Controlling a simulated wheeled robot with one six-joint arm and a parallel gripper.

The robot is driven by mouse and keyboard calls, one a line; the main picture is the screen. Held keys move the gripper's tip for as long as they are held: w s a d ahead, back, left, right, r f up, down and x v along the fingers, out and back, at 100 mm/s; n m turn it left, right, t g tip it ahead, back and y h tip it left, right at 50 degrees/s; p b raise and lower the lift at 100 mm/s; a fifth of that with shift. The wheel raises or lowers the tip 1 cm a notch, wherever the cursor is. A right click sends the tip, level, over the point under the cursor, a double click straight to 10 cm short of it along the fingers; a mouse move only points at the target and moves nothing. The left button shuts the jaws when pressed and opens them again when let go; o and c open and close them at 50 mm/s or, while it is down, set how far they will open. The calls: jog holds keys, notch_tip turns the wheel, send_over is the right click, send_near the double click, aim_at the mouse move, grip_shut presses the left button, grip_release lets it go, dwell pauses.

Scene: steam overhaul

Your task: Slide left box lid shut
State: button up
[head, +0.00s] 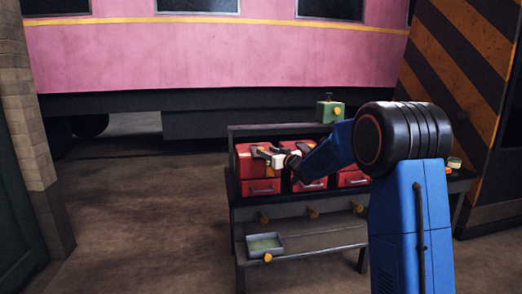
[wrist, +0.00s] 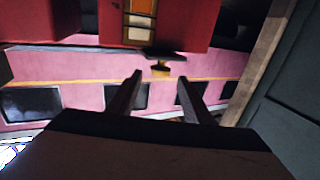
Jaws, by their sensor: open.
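The left box (head: 258,185) is red and stands at the left end of a row of red boxes on the bench. My gripper (head: 262,154) is over its top in the head view and hides part of it. In the wrist view, a red box (wrist: 185,25) fills the top middle, with an opening showing orange and pale contents.
The dark bench (head: 300,210) has yellow knobs along its front and a shallow tray (head: 264,244) on its lower shelf. A green box (head: 330,111) stands on the upper ledge. A middle red box (head: 309,184) is close beside the left one. Floor left of the bench is clear.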

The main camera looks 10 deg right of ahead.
aim_at(261, 148)
jog(key=shift+x, duration=2.9)
